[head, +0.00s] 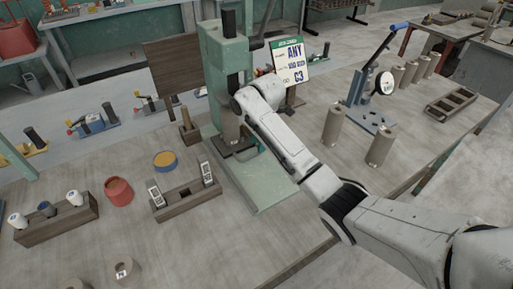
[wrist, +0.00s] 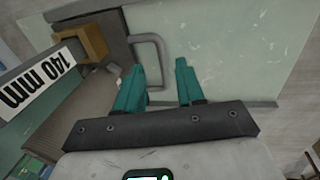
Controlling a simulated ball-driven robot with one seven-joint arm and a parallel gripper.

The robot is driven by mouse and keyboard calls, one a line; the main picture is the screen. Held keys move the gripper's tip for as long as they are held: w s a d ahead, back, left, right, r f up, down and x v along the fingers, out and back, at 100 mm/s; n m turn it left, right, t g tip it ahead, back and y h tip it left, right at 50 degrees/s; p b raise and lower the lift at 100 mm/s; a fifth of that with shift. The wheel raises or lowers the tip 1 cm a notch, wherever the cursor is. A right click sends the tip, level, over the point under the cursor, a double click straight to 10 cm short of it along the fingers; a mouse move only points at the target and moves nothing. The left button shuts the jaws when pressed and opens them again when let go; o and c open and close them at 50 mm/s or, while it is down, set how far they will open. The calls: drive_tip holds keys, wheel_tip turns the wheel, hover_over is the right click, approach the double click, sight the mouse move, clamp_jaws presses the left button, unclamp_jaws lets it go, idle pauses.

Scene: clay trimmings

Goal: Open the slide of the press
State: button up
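The green press (head: 222,65) stands upright on the table, with a pale green base plate (head: 262,190) in front. Its dark slide (head: 240,152) sits low on the press and is partly hidden by my arm in the head view. In the wrist view a grey bent handle (wrist: 150,38) stands out from a dark plate, over the pale green surface (wrist: 235,50). My gripper (wrist: 160,68) is open, with two teal fingers apart and nothing clearly held. The handle's long bar shows between the fingertips; I cannot tell whether they touch it. In the head view my arm mostly hides the gripper.
A wooden block with labelled gauges (head: 185,205), a red pot (head: 118,190) and a blue-yellow tin (head: 165,161) lie left of the base plate. Clay cylinders (head: 332,125) and a blue lever tool (head: 368,112) stand right. A "140 mm" label (wrist: 40,82) is close in the wrist view.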

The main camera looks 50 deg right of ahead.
sight(257, 154)
drive_tip(key=shift+w+d+f, duration=0.1)
drive_tip(key=shift+w+f, duration=0.05)
drive_tip(key=shift+f, duration=0.9)
drive_tip(key=shift+w+f, duration=0.15)
drive_tip(key=shift+f, duration=0.9)
clamp_jaws()
